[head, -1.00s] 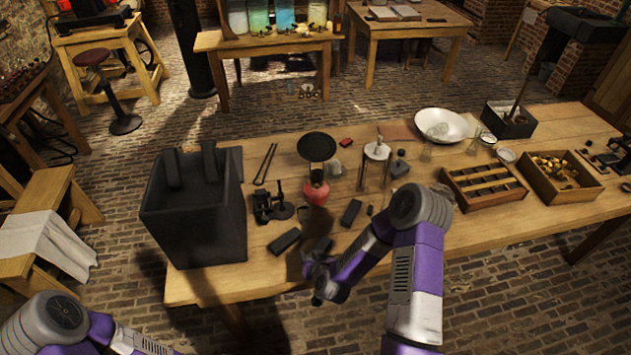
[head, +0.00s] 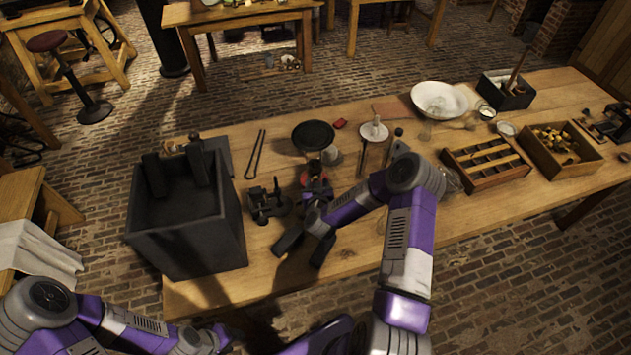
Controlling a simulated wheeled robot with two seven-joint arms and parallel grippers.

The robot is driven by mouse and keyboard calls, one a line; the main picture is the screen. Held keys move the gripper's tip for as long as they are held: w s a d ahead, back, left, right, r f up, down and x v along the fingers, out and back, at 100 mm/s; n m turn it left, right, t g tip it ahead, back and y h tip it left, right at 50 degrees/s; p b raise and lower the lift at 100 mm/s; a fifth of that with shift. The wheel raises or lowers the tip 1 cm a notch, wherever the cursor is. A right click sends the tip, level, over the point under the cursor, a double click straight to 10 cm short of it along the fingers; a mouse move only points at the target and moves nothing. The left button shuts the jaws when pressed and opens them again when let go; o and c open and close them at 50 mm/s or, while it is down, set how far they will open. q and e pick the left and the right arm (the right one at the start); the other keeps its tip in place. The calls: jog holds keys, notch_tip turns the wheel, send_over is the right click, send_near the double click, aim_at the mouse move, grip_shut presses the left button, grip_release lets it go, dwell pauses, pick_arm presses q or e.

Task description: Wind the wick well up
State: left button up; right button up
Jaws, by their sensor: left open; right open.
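A small lamp with a red body (head: 311,170) stands on the bench under a round black pan (head: 313,134). Its wick and any winding knob are too small or hidden to make out. My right gripper (head: 317,187) is open, just in front of the red body, and covers its lower part. I cannot tell whether it touches the lamp. My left gripper (head: 218,338) is at the bottom edge, low in front of the bench, away from the lamp; it is open.
A large dark box (head: 190,230) stands left of the lamp. A small black device (head: 268,203) sits close beside the lamp. A dark block (head: 288,240) lies in front. A white-topped stand (head: 374,131) is at the right, with a white bowl (head: 438,98) and wooden trays (head: 487,165) beyond.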

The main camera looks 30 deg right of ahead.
aim_at(315, 178)
jog(key=shift+x, duration=1)
grip_shut()
